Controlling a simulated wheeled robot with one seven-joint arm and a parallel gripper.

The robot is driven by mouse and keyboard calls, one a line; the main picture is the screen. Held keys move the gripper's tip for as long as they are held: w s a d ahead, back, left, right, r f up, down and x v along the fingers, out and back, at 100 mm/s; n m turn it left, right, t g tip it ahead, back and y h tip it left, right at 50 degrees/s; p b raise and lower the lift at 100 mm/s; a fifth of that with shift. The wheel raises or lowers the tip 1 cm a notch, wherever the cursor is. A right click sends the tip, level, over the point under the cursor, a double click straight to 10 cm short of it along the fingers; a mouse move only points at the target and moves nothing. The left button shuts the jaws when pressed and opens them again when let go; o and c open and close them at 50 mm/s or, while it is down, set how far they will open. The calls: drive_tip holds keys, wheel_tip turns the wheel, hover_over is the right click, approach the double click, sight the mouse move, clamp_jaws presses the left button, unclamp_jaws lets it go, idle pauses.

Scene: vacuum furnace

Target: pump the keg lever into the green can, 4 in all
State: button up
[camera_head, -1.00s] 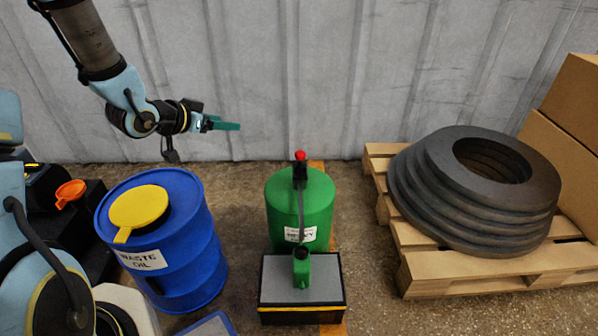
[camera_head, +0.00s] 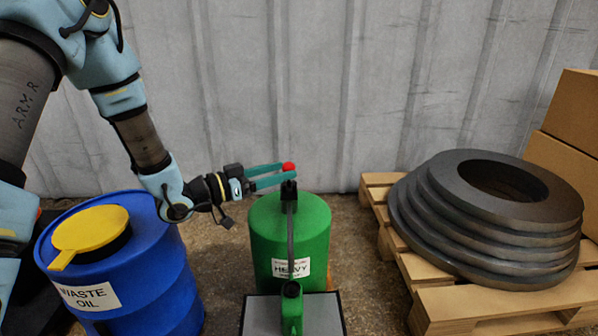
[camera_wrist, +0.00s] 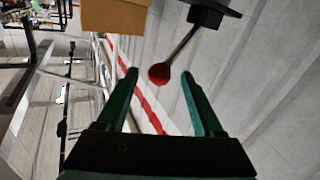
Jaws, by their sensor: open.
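A green keg (camera_head: 318,225) labelled HEAVY stands on the floor. A dark pump with a red knob (camera_head: 289,167) sits on its top, and a spout runs down its front to the small green can (camera_head: 291,308). The can stands on a grey-topped box (camera_head: 262,316). My gripper (camera_head: 281,174) is open, with its green fingers close to the red knob. In the wrist view the red knob (camera_wrist: 159,74) on its thin lever (camera_wrist: 180,45) shows between and just beyond the fingertips (camera_wrist: 160,78). I cannot tell whether either finger touches it.
A blue waste oil drum (camera_head: 160,279) with a yellow lid (camera_head: 92,232) stands left of the keg. A pallet (camera_head: 465,304) with stacked dark rings (camera_head: 450,220) and cardboard boxes (camera_head: 565,135) stands right. The corrugated wall (camera_head: 385,90) is behind.

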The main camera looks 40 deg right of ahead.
drive_tip(key=s+d+b, duration=0.1)
drive_tip(key=d, duration=0.5)
drive_tip(key=shift+s, duration=0.1)
clamp_jaws()
idle(0.4)
drive_tip(key=shift+a, duration=0.1)
idle(0.8)
